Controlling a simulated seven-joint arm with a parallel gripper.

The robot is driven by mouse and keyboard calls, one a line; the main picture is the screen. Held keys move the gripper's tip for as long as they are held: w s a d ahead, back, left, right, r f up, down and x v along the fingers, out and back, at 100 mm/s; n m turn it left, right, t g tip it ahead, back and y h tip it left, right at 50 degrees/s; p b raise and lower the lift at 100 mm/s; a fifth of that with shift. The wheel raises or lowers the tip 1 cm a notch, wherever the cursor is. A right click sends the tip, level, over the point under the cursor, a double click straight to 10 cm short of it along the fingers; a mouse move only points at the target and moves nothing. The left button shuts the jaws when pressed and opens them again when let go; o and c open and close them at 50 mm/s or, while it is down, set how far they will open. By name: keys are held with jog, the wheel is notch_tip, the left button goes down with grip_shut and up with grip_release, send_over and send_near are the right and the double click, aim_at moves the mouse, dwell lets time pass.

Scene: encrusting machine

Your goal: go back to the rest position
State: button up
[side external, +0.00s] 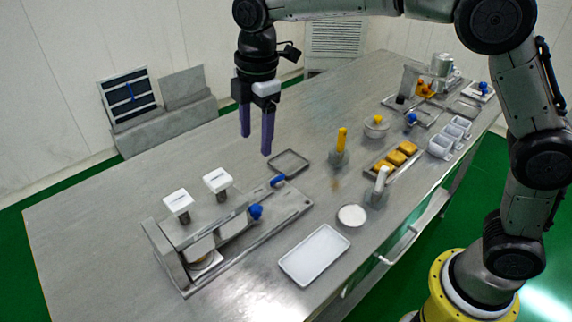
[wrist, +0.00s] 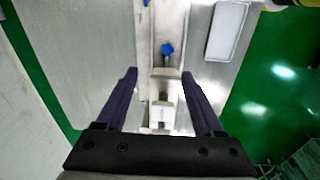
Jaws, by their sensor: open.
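My gripper (side external: 256,137) hangs above the back part of the steel table, its two purple fingers apart with nothing between them. In the wrist view my gripper (wrist: 167,78) is also open, its fingers spanning the view of the machine below. The encrusting machine (side external: 225,238) stands at the table's front left, below and apart from my fingers. It has two white square-topped hoppers (side external: 217,180) and a blue knob (side external: 255,211). In the wrist view the blue knob (wrist: 167,48) lies beyond the fingertips.
A white tray (side external: 314,254) and a round white dish (side external: 351,215) lie right of the machine. Yellow blocks on a tray (side external: 371,167), white containers (side external: 440,146) and other equipment stand farther right. The table's left end (side external: 90,225) is bare. A wall is behind.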

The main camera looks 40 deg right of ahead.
jog(key=s+d+r+m+t, duration=0.3)
jog(key=s+d+r+m, duration=0.3)
jog(key=s+d+r, duration=0.6)
jog(key=s+d+f+m, duration=0.2)
jog(key=s+f+m, duration=0.3)
jog(key=s, duration=0.2)
jog(key=s+d+f+m+t, duration=0.1)
jog(key=s+d+f+m, duration=0.2)
jog(key=s+f+m, duration=0.3)
jog(key=shift+s+f+t, duration=0.3)
jog(key=shift+s, duration=0.95)
